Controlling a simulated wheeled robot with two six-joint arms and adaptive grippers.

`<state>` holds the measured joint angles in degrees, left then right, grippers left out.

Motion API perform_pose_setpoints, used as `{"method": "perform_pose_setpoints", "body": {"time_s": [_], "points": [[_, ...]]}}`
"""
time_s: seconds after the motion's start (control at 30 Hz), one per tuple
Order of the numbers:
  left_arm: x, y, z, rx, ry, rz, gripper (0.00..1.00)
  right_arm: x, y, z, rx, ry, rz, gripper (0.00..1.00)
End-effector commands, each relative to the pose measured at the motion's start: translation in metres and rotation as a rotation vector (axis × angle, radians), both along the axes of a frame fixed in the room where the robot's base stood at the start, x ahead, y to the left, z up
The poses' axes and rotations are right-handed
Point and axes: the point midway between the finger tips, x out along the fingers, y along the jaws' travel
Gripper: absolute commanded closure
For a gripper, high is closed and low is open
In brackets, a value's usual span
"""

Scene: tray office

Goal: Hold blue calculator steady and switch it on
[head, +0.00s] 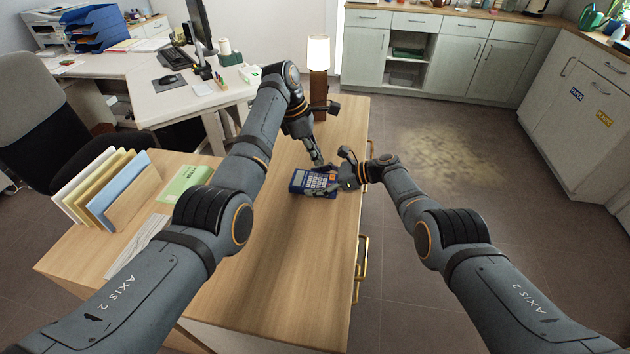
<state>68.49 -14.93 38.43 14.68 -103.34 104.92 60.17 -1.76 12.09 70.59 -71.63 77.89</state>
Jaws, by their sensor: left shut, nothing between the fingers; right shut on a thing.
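The blue calculator (299,185) lies on the wooden desktop near its right edge, with pale keys and an orange key (332,177) toward its upper right. My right gripper (335,185) comes in from the right and is shut on the calculator's right side, covering part of it. My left gripper (318,161) points down just above the calculator's far edge, its fingers shut and empty. I cannot tell whether its tips touch the calculator. The display is too small to read.
A lit lamp (318,55) stands at the desk's far end. The wooden desktop (285,260) is clear in front of the calculator. Floor lies open to the right.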

Motion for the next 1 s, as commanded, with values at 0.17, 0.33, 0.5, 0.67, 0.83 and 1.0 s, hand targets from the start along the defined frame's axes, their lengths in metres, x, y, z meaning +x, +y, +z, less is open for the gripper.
{"method": "perform_pose_setpoints", "body": {"time_s": [0.17,0.33,0.5,0.67,0.83,1.0], "points": [[0.0,-0.001,-0.001,-0.015,0.009,0.023,1.0,0.0,0.0,-0.001,-0.001,0.001,0.0,0.55],[0.002,-0.011,-0.003,-0.161,0.127,0.279,1.0,0.0,0.0,0.0,-0.001,0.0,0.0,0.55],[0.005,-0.021,0.003,-0.334,0.315,0.57,1.0,0.0,0.0,0.0,0.0,0.0,0.0,0.55],[0.006,-0.026,0.009,-0.411,0.426,0.704,1.0,0.0,0.0,0.0,-0.001,0.0,0.0,0.55],[0.006,-0.027,0.008,-0.42,0.443,0.72,1.0,0.0,0.0,-0.001,-0.001,0.001,0.001,0.55],[0.005,-0.027,-0.01,-0.418,0.445,0.72,1.0,0.0,0.001,0.0,0.0,0.0,0.002,0.55]]}}
